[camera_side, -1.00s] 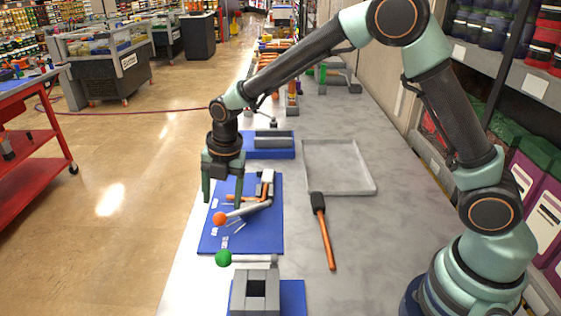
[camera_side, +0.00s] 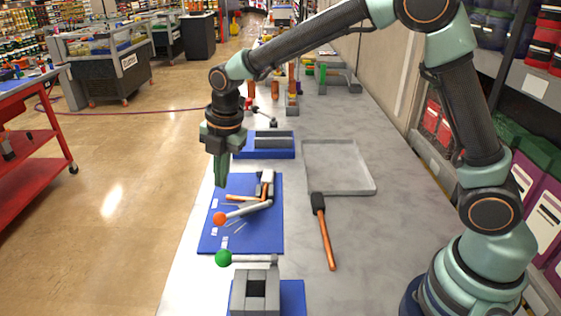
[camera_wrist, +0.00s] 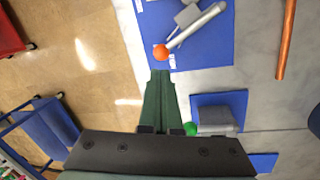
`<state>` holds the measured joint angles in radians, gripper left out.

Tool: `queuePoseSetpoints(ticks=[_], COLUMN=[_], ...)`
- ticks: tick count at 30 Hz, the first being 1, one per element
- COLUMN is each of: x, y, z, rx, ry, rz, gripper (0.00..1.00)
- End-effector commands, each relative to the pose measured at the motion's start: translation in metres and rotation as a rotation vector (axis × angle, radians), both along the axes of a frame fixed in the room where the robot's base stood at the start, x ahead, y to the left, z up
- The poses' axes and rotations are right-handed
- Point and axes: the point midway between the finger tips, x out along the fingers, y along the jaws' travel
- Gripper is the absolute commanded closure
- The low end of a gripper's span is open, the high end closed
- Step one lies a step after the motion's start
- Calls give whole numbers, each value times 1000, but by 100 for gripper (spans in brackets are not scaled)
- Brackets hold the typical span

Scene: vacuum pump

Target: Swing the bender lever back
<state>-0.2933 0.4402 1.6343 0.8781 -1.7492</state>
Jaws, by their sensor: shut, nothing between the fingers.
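The bender lever (camera_side: 249,210) is a light grey bar with an orange ball end (camera_side: 220,219), on a blue board (camera_side: 262,238) beside the table's left edge. The lever also shows in the wrist view (camera_wrist: 199,26), with its orange ball (camera_wrist: 161,52) at its lower left end. My gripper (camera_side: 220,184) is shut and empty. It points down above the board's left edge, behind and above the orange ball in the side view. In the wrist view the fingertips (camera_wrist: 160,74) lie just below the ball, with a small gap in the picture. I cannot tell their height above the board.
A green ball on a rod (camera_side: 224,258) and a grey block with a square opening (camera_side: 255,288) stand in front. A hammer (camera_side: 323,235) and an empty grey tray (camera_side: 340,190) lie to the right. A blue-based grey block (camera_side: 272,141) sits behind.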

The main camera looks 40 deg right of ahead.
Motion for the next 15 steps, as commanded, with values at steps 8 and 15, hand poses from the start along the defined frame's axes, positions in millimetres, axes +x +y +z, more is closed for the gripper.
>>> queuePoseSetpoints(ticks=[8, 15], x=[19, 36], y=[6, 11], z=[-10, -18], rx=[137, 282], ry=[-2, 9], rz=[-613, -1159], gripper=[100, 100])
